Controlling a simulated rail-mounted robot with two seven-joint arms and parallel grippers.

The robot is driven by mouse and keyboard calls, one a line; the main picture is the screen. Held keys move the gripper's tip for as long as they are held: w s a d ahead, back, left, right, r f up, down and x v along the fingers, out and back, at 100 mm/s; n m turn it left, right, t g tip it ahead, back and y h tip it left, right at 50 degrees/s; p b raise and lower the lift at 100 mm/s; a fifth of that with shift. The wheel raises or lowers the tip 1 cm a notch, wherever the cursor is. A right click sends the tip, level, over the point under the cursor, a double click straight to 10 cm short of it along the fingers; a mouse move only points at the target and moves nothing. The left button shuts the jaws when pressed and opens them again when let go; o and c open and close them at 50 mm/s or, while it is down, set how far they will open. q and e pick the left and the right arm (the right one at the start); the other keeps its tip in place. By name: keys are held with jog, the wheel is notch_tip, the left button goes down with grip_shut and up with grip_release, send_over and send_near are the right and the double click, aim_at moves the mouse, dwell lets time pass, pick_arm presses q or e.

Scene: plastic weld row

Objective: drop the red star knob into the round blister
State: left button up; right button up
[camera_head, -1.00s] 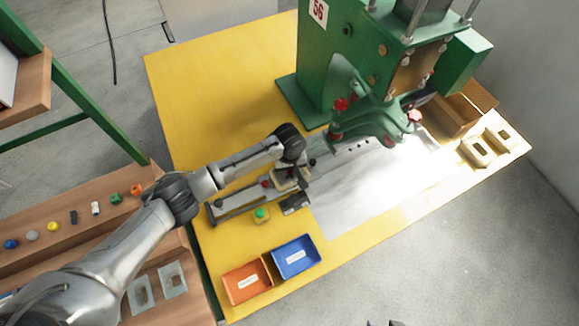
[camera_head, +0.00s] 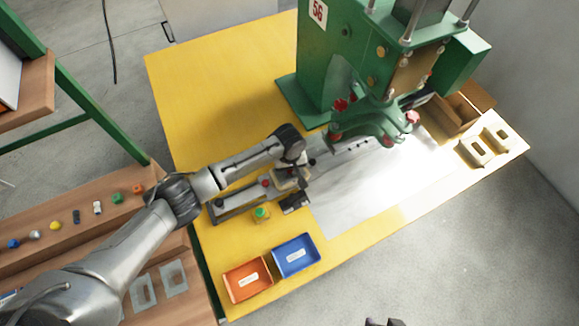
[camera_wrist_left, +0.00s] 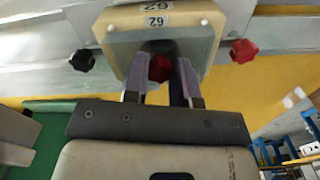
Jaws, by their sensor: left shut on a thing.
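My left gripper (camera_wrist_left: 161,84) is shut on a red star knob (camera_wrist_left: 160,68), which shows between its two purple-grey fingers in the left wrist view. Knob and fingertips are at a dark recess in a cream block (camera_wrist_left: 118,50) labelled 62. The round blister cannot be made out clearly; the fingers and knob cover much of the recess. I cannot tell whether the knob touches it. In the head view my left gripper (camera_head: 291,165) is over the cream block (camera_head: 284,186), and its fingers hide the knob. Two dark tips (camera_head: 384,322) at the bottom edge may be my right gripper.
A black knob (camera_wrist_left: 82,60) and another red knob (camera_wrist_left: 243,50) flank the block on its metal rail. A green button (camera_head: 260,213), an orange bin (camera_head: 247,281) and a blue bin (camera_head: 296,257) are nearby. A green press (camera_head: 325,70) stands behind.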

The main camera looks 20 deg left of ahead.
pick_arm(q)
jog(key=shift+f, duration=0.5)
jog(key=shift+r+p, duration=0.1)
jog(key=shift+p, duration=0.45)
dwell(0.5)
jog(key=o, duration=1)
jog(key=c, duration=0.5)
jog(key=shift+o, duration=0.2)
